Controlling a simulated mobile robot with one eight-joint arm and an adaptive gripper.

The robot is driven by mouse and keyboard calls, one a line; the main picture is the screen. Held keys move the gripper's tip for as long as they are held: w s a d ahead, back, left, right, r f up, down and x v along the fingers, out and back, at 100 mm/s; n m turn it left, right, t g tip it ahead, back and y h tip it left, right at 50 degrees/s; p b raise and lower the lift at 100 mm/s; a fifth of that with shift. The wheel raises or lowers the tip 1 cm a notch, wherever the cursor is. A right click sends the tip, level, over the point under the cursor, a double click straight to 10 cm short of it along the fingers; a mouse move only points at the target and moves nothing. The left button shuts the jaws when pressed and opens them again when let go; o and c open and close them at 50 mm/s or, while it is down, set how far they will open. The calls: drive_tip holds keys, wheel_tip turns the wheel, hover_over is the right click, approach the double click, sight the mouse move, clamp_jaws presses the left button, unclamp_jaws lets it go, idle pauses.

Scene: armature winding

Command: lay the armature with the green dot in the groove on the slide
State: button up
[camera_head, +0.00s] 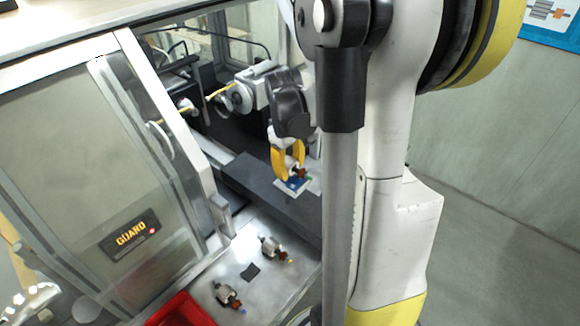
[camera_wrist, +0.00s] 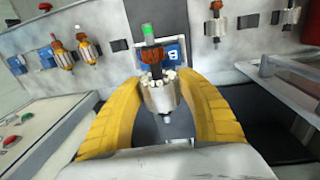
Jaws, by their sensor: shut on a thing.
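My gripper (camera_wrist: 160,82) has yellow fingers closed around the pale body of an armature (camera_wrist: 158,97). Its green-marked end (camera_wrist: 148,31) and orange winding point away from my wrist, and its shaft stands roughly along the view. In the head view my gripper (camera_head: 288,165) is inside the machine opening, above the dark beam (camera_head: 262,186), with the armature's reddish part (camera_head: 299,173) at its fingertips. A blue numbered label (camera_wrist: 173,53) lies just behind the armature in the wrist view. I cannot clearly make out the slide's groove; the fingers and armature cover much of that area.
The guard panel (camera_head: 110,165) stands left of the opening. A chuck-like machine part (camera_head: 240,97) is behind my gripper.

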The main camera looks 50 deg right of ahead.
drive_tip(key=shift+f+b, duration=0.4)
drive_tip(key=shift+f, duration=0.05)
clamp_jaws()
drive_tip(key=o, duration=1.5)
unclamp_jaws()
drive_tip(key=shift+r, duration=0.1)
drive_tip(key=r, duration=0.8)
drive_tip(key=a+r, duration=0.1)
drive_tip(key=r, duration=0.3)
drive_tip(key=shift+f, duration=0.1)
